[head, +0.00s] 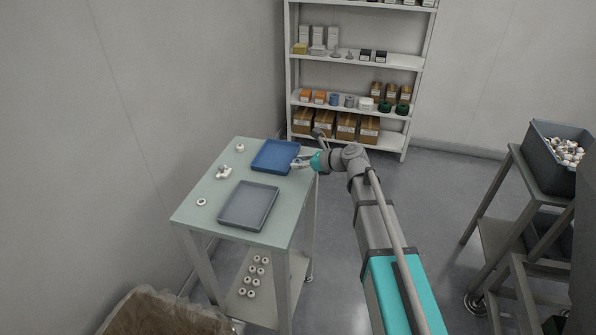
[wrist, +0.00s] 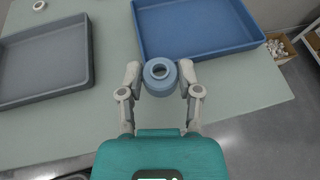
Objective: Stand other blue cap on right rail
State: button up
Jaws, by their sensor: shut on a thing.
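My gripper (wrist: 160,82) is shut on a blue cap (wrist: 159,70), a pale blue ring-shaped piece with a round opening facing the camera. The cap sits between both fingertips, just at the near edge of the blue tray (wrist: 262,43) in the wrist view. Whether it touches the tray or table is unclear. In the head view my gripper (head: 299,163) is at the right edge of the blue tray (head: 271,170), and the cap is too small to make out there. I cannot pick out a right rail in either view.
A grey tray (head: 234,222) lies nearer on the green table (head: 182,214); it looks empty. A white ring (head: 201,202) and small white pieces (head: 223,171) lie along the table's left side. A stocked shelf (head: 292,75) stands behind. A bin of parts (head: 545,150) is at right.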

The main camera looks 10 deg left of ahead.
aim_at(289, 170)
jog(key=shift+w+a+f+b, duration=0.2)
jog(key=shift+w+f+b, duration=0.2)
jog(key=shift+f+b, duration=1.5)
jog(key=shift+f, duration=0.1)
jog(key=shift+f, duration=0.15)
jog(key=o, duration=0.6)
jog(key=shift+o, duration=0.2)
jog(key=shift+r, duration=0.25)
jog(key=p+v, duration=0.4)
jog(key=v, duration=0.8)
jog(key=shift+p, duration=0.3)
jog(key=shift+s+f, duration=0.1)
